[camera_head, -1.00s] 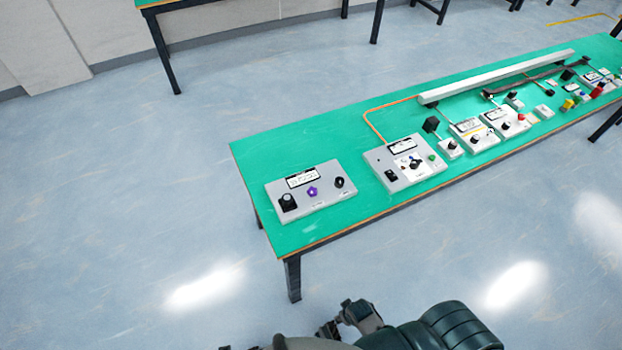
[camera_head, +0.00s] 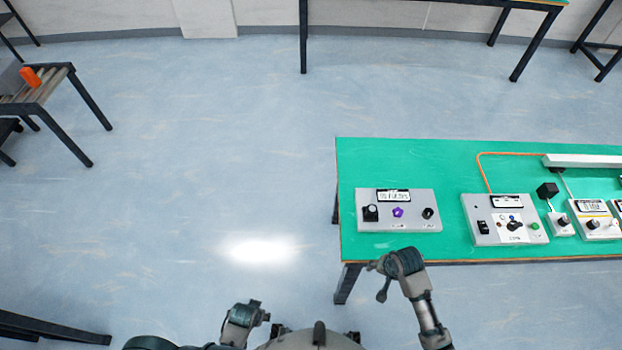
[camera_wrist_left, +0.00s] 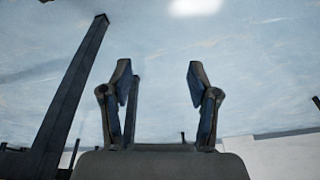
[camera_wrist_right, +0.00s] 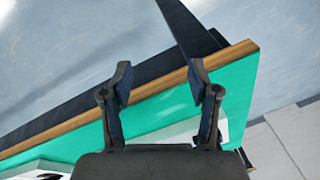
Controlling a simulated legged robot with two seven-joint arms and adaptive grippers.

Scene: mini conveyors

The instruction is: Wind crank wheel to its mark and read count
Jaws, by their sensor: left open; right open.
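A grey control panel (camera_head: 413,223) lies at the left end of the green table. It has a display (camera_head: 393,195) with digits too small to read, a black knob (camera_head: 371,213) at left, a purple knob (camera_head: 398,212) in the middle and a round black knob (camera_head: 428,213) at right. I cannot tell which part is the crank wheel, and no mark is readable. My right gripper (camera_wrist_right: 160,82) is open and empty by the table's edge, with panel corners low in its wrist view. My left gripper (camera_wrist_left: 160,80) is open and empty over bare floor, left of the table.
The green table (camera_head: 450,165) has a wooden edge and dark legs. A second grey panel (camera_head: 507,231), an orange cable (camera_head: 481,170) and small boxes stand further right. A roller stand with an orange block (camera_head: 31,78) is at far left. Open floor lies left of the table.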

